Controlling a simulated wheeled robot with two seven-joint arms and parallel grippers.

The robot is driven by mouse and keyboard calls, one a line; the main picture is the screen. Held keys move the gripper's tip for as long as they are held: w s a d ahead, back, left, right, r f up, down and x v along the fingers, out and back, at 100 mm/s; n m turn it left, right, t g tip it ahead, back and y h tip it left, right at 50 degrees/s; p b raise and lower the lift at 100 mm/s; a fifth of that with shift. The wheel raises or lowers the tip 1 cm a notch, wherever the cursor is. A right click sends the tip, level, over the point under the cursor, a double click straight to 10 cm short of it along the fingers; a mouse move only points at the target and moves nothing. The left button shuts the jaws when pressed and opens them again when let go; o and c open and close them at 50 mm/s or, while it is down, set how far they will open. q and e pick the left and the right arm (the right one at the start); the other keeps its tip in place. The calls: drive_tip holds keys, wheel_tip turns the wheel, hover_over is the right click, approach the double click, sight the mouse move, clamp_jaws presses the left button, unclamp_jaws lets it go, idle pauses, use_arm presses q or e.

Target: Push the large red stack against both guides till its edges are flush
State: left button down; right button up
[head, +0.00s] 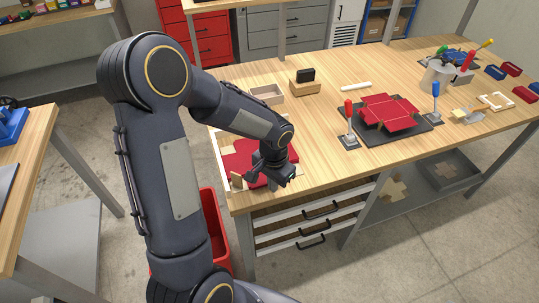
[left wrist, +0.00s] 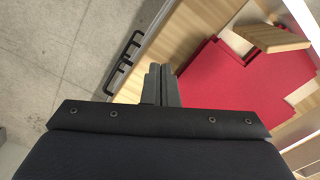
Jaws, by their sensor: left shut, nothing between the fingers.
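The large red stack (head: 238,158) lies flat at the near left corner of the wooden table, and my arm hides part of it. In the left wrist view the red stack (left wrist: 232,82) shows stepped, uneven edges. A white guide strip (left wrist: 302,16) stands at the upper right of that view. A light wooden block (left wrist: 272,38) sits at the stack's edge and also shows in the head view (head: 238,182). My left gripper (left wrist: 160,72) is shut and empty, its fingertips beside the stack on the side of the table's front edge. My right gripper is out of view.
A dark board (head: 410,128) with a red folded blank stands between a red-handled (head: 348,112) and a blue-handled lever (head: 435,95). The table's middle is clear.

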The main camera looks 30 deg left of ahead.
use_arm(q)
drive_tip(key=shift+f, duration=0.25)
drive_tip(key=shift+f+b, duration=0.65)
drive_tip(key=shift+b, duration=0.2)
drive_tip(key=shift+r, duration=0.2)
drive_tip(key=shift+r, duration=0.1)
drive_tip(key=shift+w+a, duration=0.1)
drive_tip(key=shift+a, duration=0.05)
drive_tip(key=shift+w+a+p, duration=0.35)
drive_tip(key=shift+w+a, duration=0.5)
drive_tip(key=shift+a, duration=0.2)
drive_tip(key=shift+w+a+p, duration=0.35)
drive_tip(key=shift+w+a, duration=0.5)
drive_tip(key=shift+a, duration=0.15)
drive_tip(key=shift+r, duration=0.1)
